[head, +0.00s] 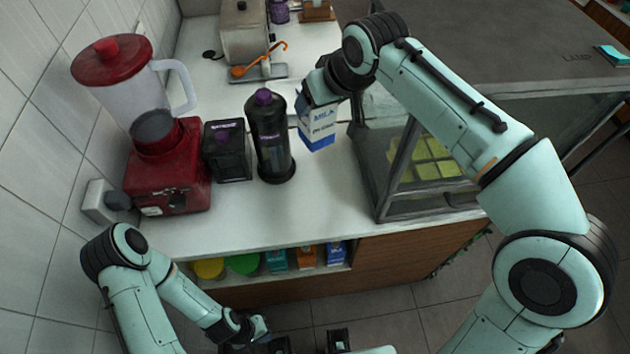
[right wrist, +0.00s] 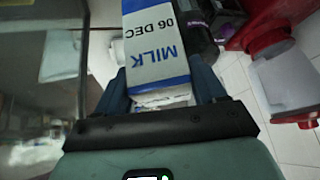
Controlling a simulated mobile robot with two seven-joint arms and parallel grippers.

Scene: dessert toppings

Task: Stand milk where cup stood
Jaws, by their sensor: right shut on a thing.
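The milk carton (head: 318,132), white and blue, is upright or nearly so at the counter, right of the black bottle. I cannot tell whether its base touches the counter. My right gripper (head: 318,97) is shut on its upper part. In the right wrist view the milk carton (right wrist: 157,45) lies between the two fingers (right wrist: 160,92), with its "MILK 06 DEC" face showing. My left gripper (head: 252,328) is low in front of the counter, away from the milk, and its opening is unclear. I cannot make out a cup for certain.
A black bottle with purple cap (head: 270,140), a black container (head: 227,152) and a red blender (head: 168,170) stand left of the milk. A glass case (head: 400,165) stands right. A tray (head: 258,73) lies behind. Cartons (head: 305,256) sit on the shelf below. The front counter is clear.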

